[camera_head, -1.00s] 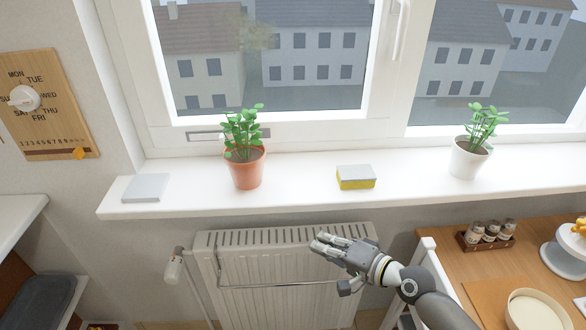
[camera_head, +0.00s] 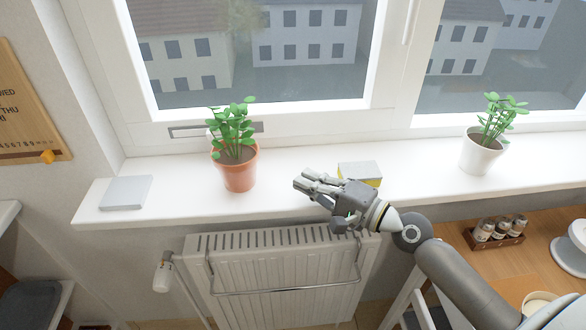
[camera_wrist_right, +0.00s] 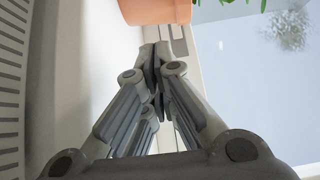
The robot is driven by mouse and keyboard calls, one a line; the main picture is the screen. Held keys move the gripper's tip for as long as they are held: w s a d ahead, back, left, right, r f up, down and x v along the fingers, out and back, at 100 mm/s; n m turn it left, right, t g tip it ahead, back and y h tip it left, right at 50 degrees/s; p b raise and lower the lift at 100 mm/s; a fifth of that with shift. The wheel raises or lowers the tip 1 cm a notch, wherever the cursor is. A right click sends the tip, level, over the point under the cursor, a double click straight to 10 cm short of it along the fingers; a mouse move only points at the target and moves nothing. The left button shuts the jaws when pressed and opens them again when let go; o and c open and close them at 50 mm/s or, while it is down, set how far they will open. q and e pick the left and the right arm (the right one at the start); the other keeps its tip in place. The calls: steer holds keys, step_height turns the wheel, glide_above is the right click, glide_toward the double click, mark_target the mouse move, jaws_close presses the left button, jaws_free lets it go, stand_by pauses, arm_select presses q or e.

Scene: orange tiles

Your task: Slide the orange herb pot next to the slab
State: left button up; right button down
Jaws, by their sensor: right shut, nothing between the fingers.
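The orange herb pot (camera_head: 238,174) stands upright on the white windowsill with a green plant in it. The slab (camera_head: 126,193), thin and pale grey, lies flat at the sill's left end, with bare sill between it and the pot. My right gripper (camera_head: 299,184) is shut and empty, to the right of the pot and apart from it. In the right wrist view, the shut fingertips (camera_wrist_right: 155,52) point toward the orange pot (camera_wrist_right: 155,10) at the top edge, with a gap between. My left gripper is not in view.
A yellow and grey box (camera_head: 360,172) sits on the sill behind my right gripper, partly hidden. A white herb pot (camera_head: 482,153) stands farther right. The window frame (camera_head: 300,127) runs along the back; the radiator (camera_head: 280,270) is below the sill.

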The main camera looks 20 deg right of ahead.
mark_target(256, 168)
steer(key=x, duration=0.1)
steer(key=p+x, duration=0.1)
steer(key=x, duration=0.2)
steer(key=shift+a+r+p, duration=0.15)
steer(key=shift+r+p, duration=0.15)
steer(key=shift+p, duration=0.05)
steer(key=p+x, duration=0.1)
steer(key=x, duration=0.2)
steer(key=shift+w+a+f, duration=0.15)
steer(key=shift+w, duration=0.2)
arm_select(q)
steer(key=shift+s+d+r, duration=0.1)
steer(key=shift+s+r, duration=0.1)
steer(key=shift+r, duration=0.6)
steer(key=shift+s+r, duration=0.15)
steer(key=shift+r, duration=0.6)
arm_select(e)
steer(key=shift+w+a+f, duration=0.15)
steer(key=shift+w+a, duration=0.2)
steer(key=shift+w, duration=0.2)
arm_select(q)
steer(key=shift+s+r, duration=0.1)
arm_select(e)
steer(key=shift+a, duration=0.1)
